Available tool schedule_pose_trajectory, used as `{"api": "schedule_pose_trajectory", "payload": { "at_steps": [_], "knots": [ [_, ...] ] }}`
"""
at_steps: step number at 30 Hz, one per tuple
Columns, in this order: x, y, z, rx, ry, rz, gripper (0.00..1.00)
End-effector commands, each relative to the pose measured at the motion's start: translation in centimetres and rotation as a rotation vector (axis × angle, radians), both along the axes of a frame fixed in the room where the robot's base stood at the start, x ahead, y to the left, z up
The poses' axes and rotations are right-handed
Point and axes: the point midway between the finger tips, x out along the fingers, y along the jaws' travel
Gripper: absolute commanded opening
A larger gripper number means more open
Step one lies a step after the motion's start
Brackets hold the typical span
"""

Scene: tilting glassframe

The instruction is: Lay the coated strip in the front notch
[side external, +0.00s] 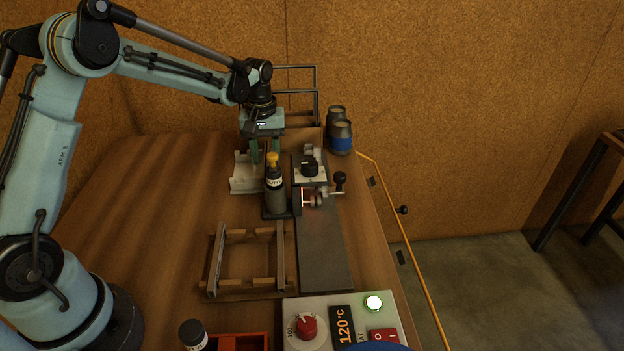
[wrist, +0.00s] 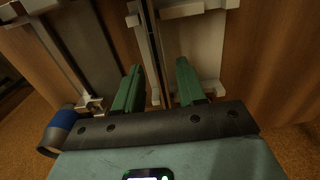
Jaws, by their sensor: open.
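My gripper (side external: 263,154) is open, its green fingers pointing down over a pale slotted holder (side external: 243,184) at the back of the table. In the wrist view the gripper (wrist: 158,88) has its fingers apart, one on each side of thin upright strips (wrist: 152,48) standing in the pale holder (wrist: 205,50). I see no finger touching them. I cannot tell which strip is coated. A notched wooden frame (side external: 245,288) stands nearer the camera with narrow bars along its left and right sides. I cannot tell which notch is the front one.
A dark bottle with a yellow cap (side external: 274,188) stands close in front of the gripper. A device with a black knob (side external: 309,166) and a dark plate (side external: 323,250) lie to the right. A control panel (side external: 350,305) reads 120°C. The table's left is clear.

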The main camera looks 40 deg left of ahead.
Motion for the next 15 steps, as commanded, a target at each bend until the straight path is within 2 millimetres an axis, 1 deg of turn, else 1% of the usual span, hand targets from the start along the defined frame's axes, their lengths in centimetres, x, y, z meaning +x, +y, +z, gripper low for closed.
{"api": "schedule_pose_trajectory", "payload": {
  "at_steps": [5, 9, 15],
  "knots": [
    [0.0, 0.0, 2.7, 0.0, 0.0, 0.0, 0.4],
    [0.0, 0.0, 5.7, 0.0, 0.0, 0.0, 0.4],
    [0.0, 0.0, 9.2, 0.0, 0.0, 0.0, 0.4]
  ]
}}
